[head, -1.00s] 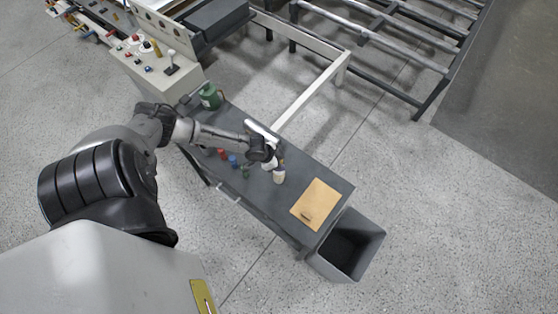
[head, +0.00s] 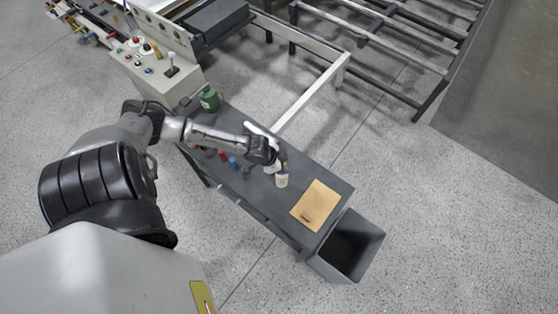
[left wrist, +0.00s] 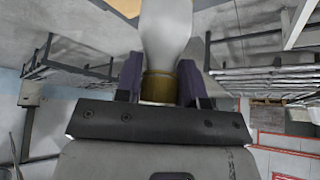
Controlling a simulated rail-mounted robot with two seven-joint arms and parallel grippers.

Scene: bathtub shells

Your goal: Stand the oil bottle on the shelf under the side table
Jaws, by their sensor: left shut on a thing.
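My left gripper (head: 279,163) is above the right half of the dark grey side table (head: 262,200). It is shut on the oil bottle (head: 282,181), a pale bottle that hangs from the fingers. In the left wrist view, the bottle (left wrist: 166,30) shows a pale body and a brass-coloured neck between the two fingers (left wrist: 163,85). Whether its base touches the tabletop is hard to tell. The shelf under the table is hidden by the top. My right gripper is not in view.
A tan board (head: 316,205) lies at the table's right end, beside a grey open bin (head: 352,246) on the floor. A green container (head: 210,98), small red and blue items (head: 232,162) and a white item (head: 257,129) are on the table. Floor in front is clear.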

